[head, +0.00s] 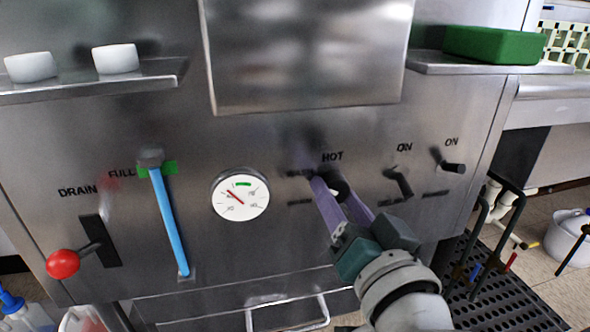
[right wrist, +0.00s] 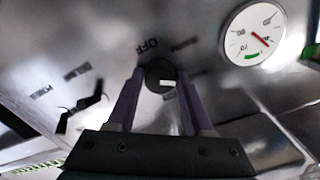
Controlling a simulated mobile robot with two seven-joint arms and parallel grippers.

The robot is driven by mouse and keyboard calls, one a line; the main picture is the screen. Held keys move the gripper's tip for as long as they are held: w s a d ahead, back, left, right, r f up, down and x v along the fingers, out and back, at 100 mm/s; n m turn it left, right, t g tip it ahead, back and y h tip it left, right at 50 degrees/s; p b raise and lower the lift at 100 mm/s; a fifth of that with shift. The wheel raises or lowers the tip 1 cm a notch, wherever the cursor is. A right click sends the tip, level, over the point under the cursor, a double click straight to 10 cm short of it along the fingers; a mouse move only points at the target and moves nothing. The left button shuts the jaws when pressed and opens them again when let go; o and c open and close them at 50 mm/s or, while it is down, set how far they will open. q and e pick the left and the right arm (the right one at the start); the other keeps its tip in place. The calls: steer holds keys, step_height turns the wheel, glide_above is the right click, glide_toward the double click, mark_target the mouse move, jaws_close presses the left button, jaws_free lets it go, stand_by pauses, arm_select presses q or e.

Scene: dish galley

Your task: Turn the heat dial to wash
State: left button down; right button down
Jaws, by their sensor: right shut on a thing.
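The heat dial (head: 341,189) is a dark round knob on the steel front panel, just below the word HOT. My right gripper (head: 333,188) reaches up to it from below, its two purple fingers on either side. In the right wrist view the dial (right wrist: 160,72) sits between the fingertips of my right gripper (right wrist: 160,84), which is shut on it. A small pale mark shows on the dial's face. The word OFF is beside it there; other lettering around the dial is too blurred or hidden to read. My left gripper is not in view.
A round white gauge (head: 240,195) with a red needle is left of the dial. A blue tube (head: 169,222) and a red-knobbed lever (head: 63,264) are farther left. Two black switches (head: 399,183) (head: 453,167) marked ON are to the right. A bar handle (head: 288,314) is below.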

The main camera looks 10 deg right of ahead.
stand_by(0.3)
steer(key=shift+c, duration=1.5)
jaws_free()
steer(key=shift+s, duration=0.3)
steer(key=s+p, duration=0.2)
steer(key=s, duration=0.7)
steer(key=shift+s+d+p, duration=0.15)
steer(key=shift+s+p, duration=0.05)
steer(key=shift+p, duration=0.1)
